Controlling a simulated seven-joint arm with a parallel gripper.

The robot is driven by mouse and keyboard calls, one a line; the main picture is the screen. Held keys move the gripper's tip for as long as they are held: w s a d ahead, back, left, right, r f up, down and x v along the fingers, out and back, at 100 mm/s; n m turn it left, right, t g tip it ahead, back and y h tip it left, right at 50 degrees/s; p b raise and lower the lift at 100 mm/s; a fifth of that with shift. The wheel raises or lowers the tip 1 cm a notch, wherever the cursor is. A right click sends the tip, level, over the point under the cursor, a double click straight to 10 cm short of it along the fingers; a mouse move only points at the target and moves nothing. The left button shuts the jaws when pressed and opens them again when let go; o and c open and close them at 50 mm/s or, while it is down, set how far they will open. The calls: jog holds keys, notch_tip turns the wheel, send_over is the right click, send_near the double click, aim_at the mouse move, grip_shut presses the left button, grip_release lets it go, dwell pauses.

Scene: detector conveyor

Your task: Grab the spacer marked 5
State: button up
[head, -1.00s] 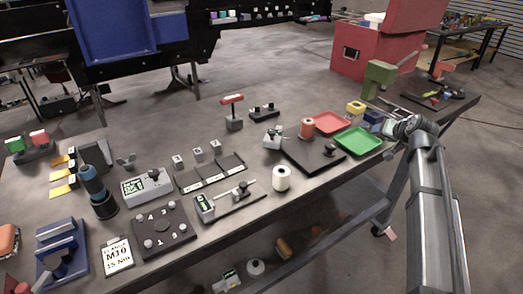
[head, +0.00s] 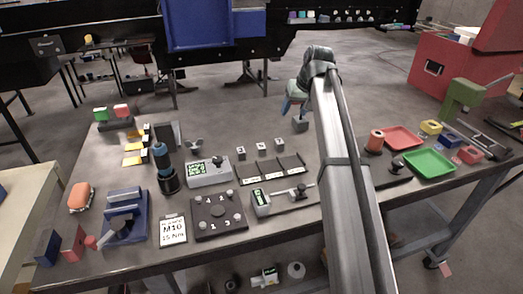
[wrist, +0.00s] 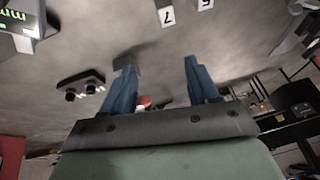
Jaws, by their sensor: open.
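The spacer marked 5 (wrist: 205,4) is a small pale block, cut by the top edge of the wrist view, its number upside down. A spacer marked 7 (wrist: 167,15) is beside it on the left. In the head view three small spacers stand in a row; the middle one (head: 262,149) seems to be the 5, though its mark is hard to read there. My gripper (wrist: 160,65) is open and empty, its blue fingers apart. In the head view my gripper (head: 289,105) is above the back of the table, behind and right of the spacers.
A grey block (head: 300,124) stands just below my gripper. My arm hides part of the table.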

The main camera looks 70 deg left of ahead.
jog(key=s+a+h, duration=0.3)
jog(key=s+h, duration=0.1)
jog(key=s, duration=0.5)
jog(key=t, duration=0.1)
send_over(261, 146)
jog(key=shift+n+h, duration=0.3)
jog(key=shift+n, duration=0.1)
jog(key=f, duration=0.9)
jog(key=shift+w+f, duration=0.25)
jog(key=shift+w, duration=0.1)
jog(key=shift+s+f, duration=0.15)
jog(key=shift+f, duration=1.15)
jog(key=shift+s+f, duration=0.15)
jog(key=shift+f, duration=1.15)
jog(key=shift+c, duration=0.3)
jog(key=c, duration=1)
